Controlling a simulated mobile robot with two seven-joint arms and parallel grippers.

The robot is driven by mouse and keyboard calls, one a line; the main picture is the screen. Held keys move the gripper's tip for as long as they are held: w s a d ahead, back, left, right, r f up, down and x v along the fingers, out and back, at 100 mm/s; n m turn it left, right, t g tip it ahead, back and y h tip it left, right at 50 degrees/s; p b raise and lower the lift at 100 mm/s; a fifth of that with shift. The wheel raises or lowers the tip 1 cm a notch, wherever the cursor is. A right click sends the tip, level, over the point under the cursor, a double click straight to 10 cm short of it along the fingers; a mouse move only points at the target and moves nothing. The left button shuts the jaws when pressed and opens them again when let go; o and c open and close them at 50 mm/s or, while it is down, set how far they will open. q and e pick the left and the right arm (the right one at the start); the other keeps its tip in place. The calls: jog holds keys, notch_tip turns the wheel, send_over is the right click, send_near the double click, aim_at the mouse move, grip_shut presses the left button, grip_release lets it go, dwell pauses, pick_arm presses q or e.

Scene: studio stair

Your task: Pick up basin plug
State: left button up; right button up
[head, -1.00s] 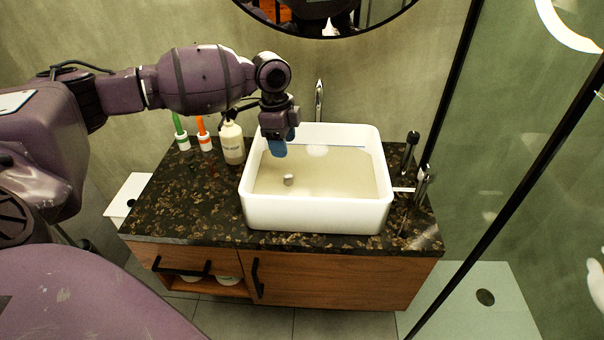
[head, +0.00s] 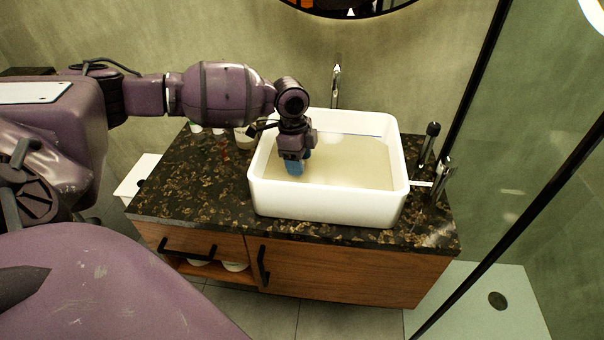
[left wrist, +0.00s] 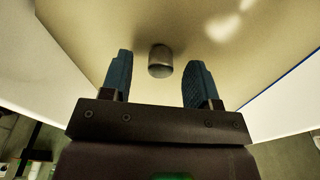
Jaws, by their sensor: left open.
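The basin plug (left wrist: 160,61) is a small grey metal cylinder on the floor of the white basin (head: 330,205). In the left wrist view it shows between and a little beyond the two blue fingertips. My left gripper (left wrist: 160,82) is open, pointing down into the basin, with its fingers either side of the plug's line and apart from it. In the head view my left gripper (head: 294,165) hides the plug. My right gripper is not in view.
The basin stands on a dark speckled counter (head: 195,185) over a wooden cabinet (head: 340,268). A tall tap (head: 336,85) rises behind it. Dark and chrome fittings (head: 431,140) stand at its right. Bottles behind my left arm are mostly hidden.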

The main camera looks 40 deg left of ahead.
pick_arm(q)
jog(key=shift+w+d+f, duration=0.1)
jog(key=shift+f, duration=0.65)
jog(key=shift+r, duration=0.1)
jog(key=c, duration=1)
